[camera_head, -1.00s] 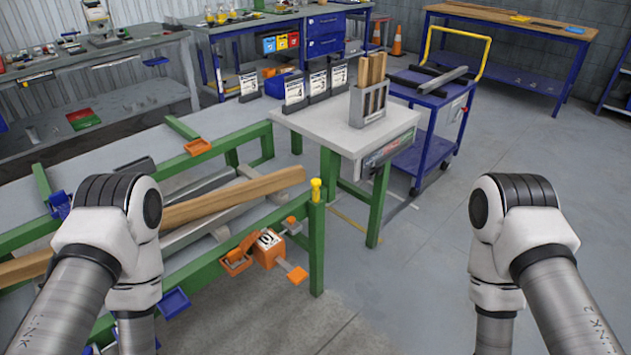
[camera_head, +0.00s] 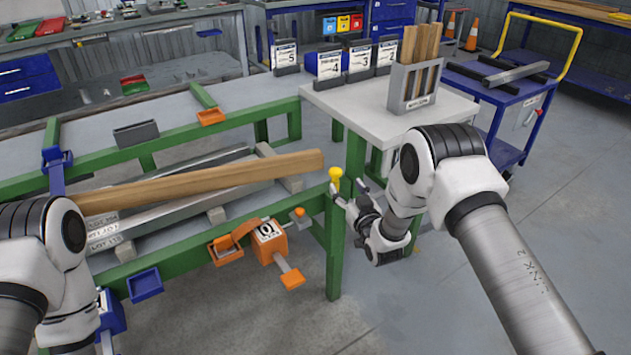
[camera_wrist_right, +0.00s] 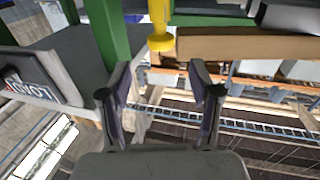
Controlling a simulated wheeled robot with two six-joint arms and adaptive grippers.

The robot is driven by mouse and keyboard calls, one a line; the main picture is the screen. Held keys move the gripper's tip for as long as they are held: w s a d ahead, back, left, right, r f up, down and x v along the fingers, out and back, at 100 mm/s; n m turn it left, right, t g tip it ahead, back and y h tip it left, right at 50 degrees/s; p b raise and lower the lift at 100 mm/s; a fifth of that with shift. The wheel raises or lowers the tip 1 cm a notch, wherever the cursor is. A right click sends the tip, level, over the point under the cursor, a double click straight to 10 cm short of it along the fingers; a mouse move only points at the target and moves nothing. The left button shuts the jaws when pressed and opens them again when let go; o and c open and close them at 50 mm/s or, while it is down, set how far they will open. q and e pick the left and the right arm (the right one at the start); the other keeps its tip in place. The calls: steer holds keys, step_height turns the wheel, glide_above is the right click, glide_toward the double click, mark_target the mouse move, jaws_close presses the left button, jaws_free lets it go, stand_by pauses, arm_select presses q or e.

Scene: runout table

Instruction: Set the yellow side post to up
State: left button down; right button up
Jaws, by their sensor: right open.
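The yellow side post (camera_head: 336,178) is a short peg with a round head. It stands at the near right corner of the green-framed runout table (camera_head: 338,245), by the end of a wooden beam (camera_head: 215,183). My right gripper (camera_head: 349,189) is just right of the post, its fingers open and empty. In the right wrist view the post (camera_wrist_right: 160,30) shows inverted, beyond the open fingertips (camera_wrist_right: 160,76) and roughly in line with the gap between them. It looks apart from both fingers. My left arm shows at lower left, but its gripper is not visible.
An orange box (camera_head: 268,240) with a lever hangs on the table's front rail, left of the post. A white side table (camera_head: 365,105) with a grey holder (camera_head: 414,88) of wooden strips stands behind my right gripper. Open floor lies to the right.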

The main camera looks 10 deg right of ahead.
mark_target(338, 175)
steer(key=w, duration=0.5)
steer(key=w+a, duration=0.1)
steer(key=w, duration=0.1)
steer(key=shift+w+b, duration=0.15)
steer(key=shift+b, duration=0.25)
steer(key=shift+d, duration=0.1)
jaws_close()
